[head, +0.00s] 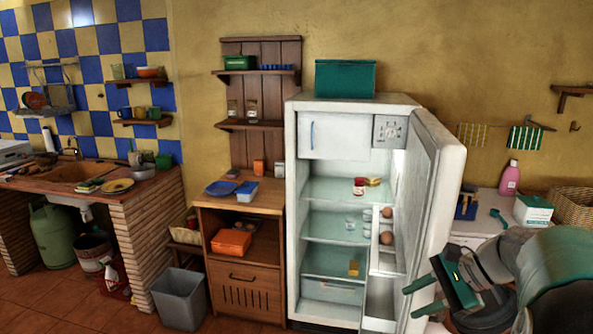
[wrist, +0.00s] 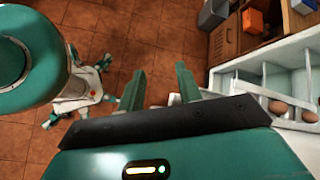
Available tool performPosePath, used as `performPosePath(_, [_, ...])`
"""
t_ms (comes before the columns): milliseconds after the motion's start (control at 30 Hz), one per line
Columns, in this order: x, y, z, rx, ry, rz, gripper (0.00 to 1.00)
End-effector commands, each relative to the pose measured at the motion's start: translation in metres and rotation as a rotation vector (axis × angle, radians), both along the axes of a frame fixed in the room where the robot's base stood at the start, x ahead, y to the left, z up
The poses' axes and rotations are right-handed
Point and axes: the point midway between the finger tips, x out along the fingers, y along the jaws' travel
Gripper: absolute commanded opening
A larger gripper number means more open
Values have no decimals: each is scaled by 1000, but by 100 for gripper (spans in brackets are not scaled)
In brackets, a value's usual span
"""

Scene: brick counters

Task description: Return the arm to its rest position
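My gripper (head: 413,299) is at the lower right of the head view, in front of the open fridge door (head: 435,165). Its two green fingers are spread, and it also shows in the wrist view (wrist: 158,77). Only tiled floor shows between the fingers there, so it is empty. My arm reaches in from the right edge of the head view. The white fridge (head: 293,200) stands open, with a red-and-white jar (head: 359,187) and a few small items on its shelves.
Eggs sit in the door racks, seen close to my gripper in the wrist view (wrist: 278,107). Right of the door, a counter holds a pink bottle (head: 509,178), a white-green box (head: 533,209) and a basket (head: 574,207). A grey bin (head: 180,298) stands left on the floor.

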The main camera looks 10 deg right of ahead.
Motion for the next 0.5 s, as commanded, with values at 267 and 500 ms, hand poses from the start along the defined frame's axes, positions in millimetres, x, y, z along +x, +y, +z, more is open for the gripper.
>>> performPosePath(267, [-31,115,3,-452,-117,460,35])
performPosePath(500, [-69,174,1,-837,-309,856,35])
